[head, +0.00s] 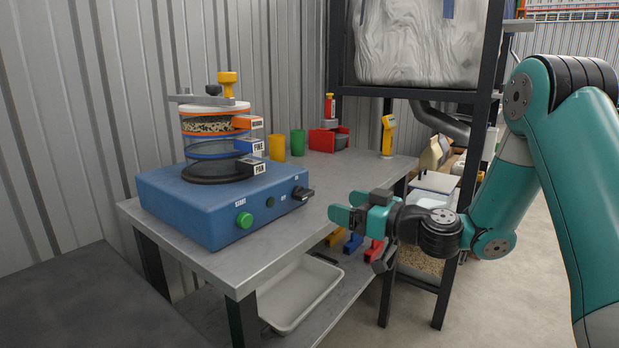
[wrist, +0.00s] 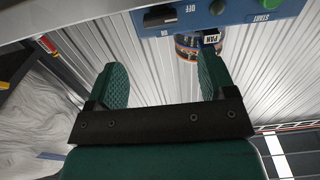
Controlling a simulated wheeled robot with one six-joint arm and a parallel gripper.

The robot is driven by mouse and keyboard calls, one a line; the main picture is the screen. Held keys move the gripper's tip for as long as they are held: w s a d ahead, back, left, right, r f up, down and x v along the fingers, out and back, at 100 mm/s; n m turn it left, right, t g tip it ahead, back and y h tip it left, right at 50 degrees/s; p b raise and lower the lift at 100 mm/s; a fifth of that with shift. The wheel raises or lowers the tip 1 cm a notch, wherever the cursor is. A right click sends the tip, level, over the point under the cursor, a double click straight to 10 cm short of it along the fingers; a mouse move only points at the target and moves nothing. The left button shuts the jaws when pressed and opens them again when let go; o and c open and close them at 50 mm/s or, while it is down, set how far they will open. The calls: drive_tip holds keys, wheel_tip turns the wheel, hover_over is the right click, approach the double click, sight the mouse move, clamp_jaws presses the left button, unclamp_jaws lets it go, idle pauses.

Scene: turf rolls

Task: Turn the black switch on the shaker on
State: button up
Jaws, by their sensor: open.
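The shaker (head: 200,208) is a blue box with a stack of labelled sieves (head: 215,150) on top, standing on a metal table. Its black switch (head: 303,194) is at the right end of the front face. In the wrist view, which looks upside down, the black switch (wrist: 160,16) sits between the OFF and ON labels; its exact setting is hard to tell. My gripper (head: 348,207) is open and empty, to the right of the switch and apart from it. In the wrist view my gripper's fingers (wrist: 162,70) stand either side of a gap, with the switch beyond them.
A green START button (head: 244,220) and a smaller dark green button (head: 270,202) share the front face. Yellow (head: 277,148) and green (head: 298,143) cups and a red bin (head: 322,139) stand behind. A white tray (head: 298,290) lies on the lower shelf.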

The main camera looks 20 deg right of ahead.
sight(309, 195)
drive_tip(key=p+x, duration=0.6)
drive_tip(key=x, duration=0.3)
drive_tip(key=shift+a, duration=0.1)
drive_tip(key=shift+w+a+p, duration=0.3)
drive_tip(key=shift+w, duration=0.15)
